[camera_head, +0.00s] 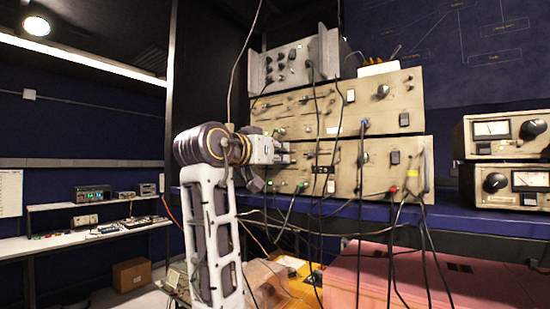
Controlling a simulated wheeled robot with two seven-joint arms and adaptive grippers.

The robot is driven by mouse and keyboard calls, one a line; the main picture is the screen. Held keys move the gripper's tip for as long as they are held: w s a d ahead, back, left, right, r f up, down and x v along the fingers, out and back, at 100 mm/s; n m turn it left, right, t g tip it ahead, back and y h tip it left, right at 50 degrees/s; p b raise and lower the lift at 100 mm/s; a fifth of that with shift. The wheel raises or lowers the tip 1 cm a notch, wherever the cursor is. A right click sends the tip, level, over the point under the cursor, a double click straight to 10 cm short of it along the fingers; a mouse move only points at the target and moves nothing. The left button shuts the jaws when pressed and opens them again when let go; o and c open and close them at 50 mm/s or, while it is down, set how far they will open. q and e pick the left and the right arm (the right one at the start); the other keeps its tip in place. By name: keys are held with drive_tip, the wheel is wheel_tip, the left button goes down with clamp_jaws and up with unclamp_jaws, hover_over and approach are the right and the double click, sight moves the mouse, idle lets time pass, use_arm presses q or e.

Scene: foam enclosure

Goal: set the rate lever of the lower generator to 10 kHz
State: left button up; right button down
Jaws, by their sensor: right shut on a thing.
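The lower generator (412,158) is a beige front-panel unit at the bottom of the stack on the blue bench, with knobs, switches and cables on its face. My right gripper (284,152) is at the left part of its panel, fingers pointing right and shut on a small control there, which I take to be the rate lever. The fingers hide the lever, and its scale marks are too small to read, so its setting cannot be told. My left gripper is not in view.
A similar beige unit (415,90) sits directly above, with a grey unit (290,70) on top. Black cables (334,150) hang across the panels right of my gripper. Two meter boxes (507,135) stand at the right. A pink foam block (430,275) lies below the bench.

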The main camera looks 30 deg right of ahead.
drive_tip(key=shift+f, duration=0.1)
drive_tip(key=c, duration=1.6)
unclamp_jaws()
drive_tip(key=shift+s, duration=0.2)
drive_tip(key=shift+w, duration=0.1)
drive_tip(key=v, duration=1.2)
